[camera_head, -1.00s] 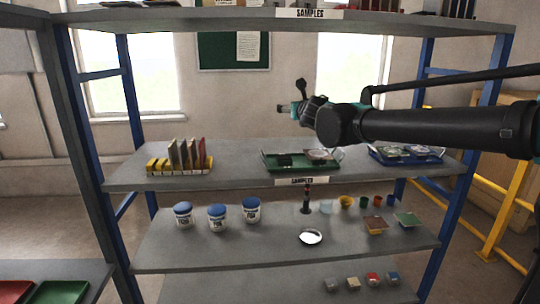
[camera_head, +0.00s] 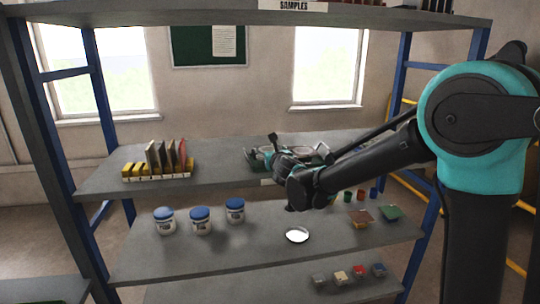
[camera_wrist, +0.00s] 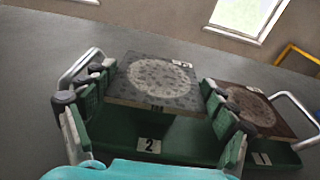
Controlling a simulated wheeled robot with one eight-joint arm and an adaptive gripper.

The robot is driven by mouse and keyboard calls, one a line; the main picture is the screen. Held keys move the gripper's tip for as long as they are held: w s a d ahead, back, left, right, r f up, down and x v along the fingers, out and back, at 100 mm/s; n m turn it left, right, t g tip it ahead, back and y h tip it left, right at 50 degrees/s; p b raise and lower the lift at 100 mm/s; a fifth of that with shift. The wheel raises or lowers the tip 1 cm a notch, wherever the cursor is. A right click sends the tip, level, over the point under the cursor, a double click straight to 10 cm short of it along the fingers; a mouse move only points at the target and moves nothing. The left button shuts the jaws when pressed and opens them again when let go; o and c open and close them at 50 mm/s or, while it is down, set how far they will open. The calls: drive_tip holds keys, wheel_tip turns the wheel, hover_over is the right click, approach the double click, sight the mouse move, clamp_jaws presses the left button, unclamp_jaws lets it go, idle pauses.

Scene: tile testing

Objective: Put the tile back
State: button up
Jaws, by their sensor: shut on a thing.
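My gripper (camera_wrist: 157,84) is shut on a grey speckled tile (camera_wrist: 158,78) with a pale round patch, its fingers at the tile's left and right sides. The tile is over the left part of a green tray (camera_wrist: 185,139), behind the label "2". I cannot tell whether the tile touches the tray. A second, browner tile (camera_wrist: 250,108) with a round patch lies at the tray's right. In the head view my gripper (camera_head: 276,150) is at the tray on the middle shelf, and my arm hides much of it.
A yellow rack (camera_head: 158,175) with upright tiles stands on the left of the middle shelf (camera_head: 222,171). White jars with blue lids (camera_head: 200,222) and a white dish (camera_head: 297,235) stand on the shelf below. The tray has metal handles (camera_wrist: 78,66) at both ends.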

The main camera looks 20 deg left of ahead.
drive_tip(key=shift+f, duration=0.65)
drive_tip(key=o, duration=1.5)
drive_tip(key=shift+f, duration=0.1)
drive_tip(key=shift+c, duration=0.2)
